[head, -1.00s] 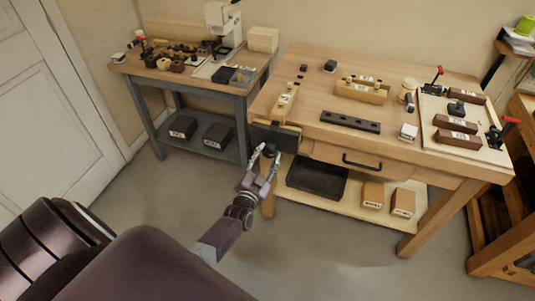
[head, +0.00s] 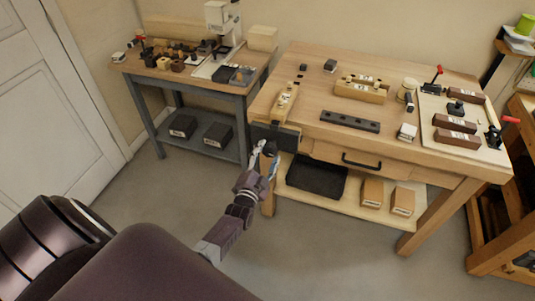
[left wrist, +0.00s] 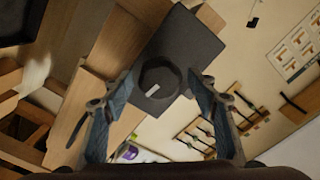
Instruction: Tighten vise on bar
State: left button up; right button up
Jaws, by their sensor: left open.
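The dark grey vise (head: 284,137) is mounted on the front left corner of the wooden workbench. Its round black knob (head: 270,149) faces me, and in the left wrist view the knob (left wrist: 160,80) shows a pale mark. A light wooden bar (head: 285,101) with a label lies at the vise, on the bench's left edge; whether the jaws touch it I cannot tell. My left gripper (head: 265,157) is open, with its fingertips at either side of the knob. In the left wrist view, gaps show between the knob and both fingers. My right gripper is not in view.
The workbench (head: 305,88) carries a dark slotted bar (head: 350,121), wooden blocks (head: 361,89) and a board with red-handled clamps (head: 437,72). A drawer handle (head: 361,160) sticks out right of the vise. A black tray (head: 318,178) lies on the lower shelf. The floor at left is clear.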

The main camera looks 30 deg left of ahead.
pick_arm(q)
jog(key=shift+p+v, duration=0.55)
jog(key=shift+v, duration=0.2)
jog(key=shift+p+v, duration=0.8)
jog(key=shift+v, duration=0.9)
jog(key=shift+p+v, duration=0.35)
jog(key=shift+v, duration=0.75)
jog(key=shift+o, duration=0.2)
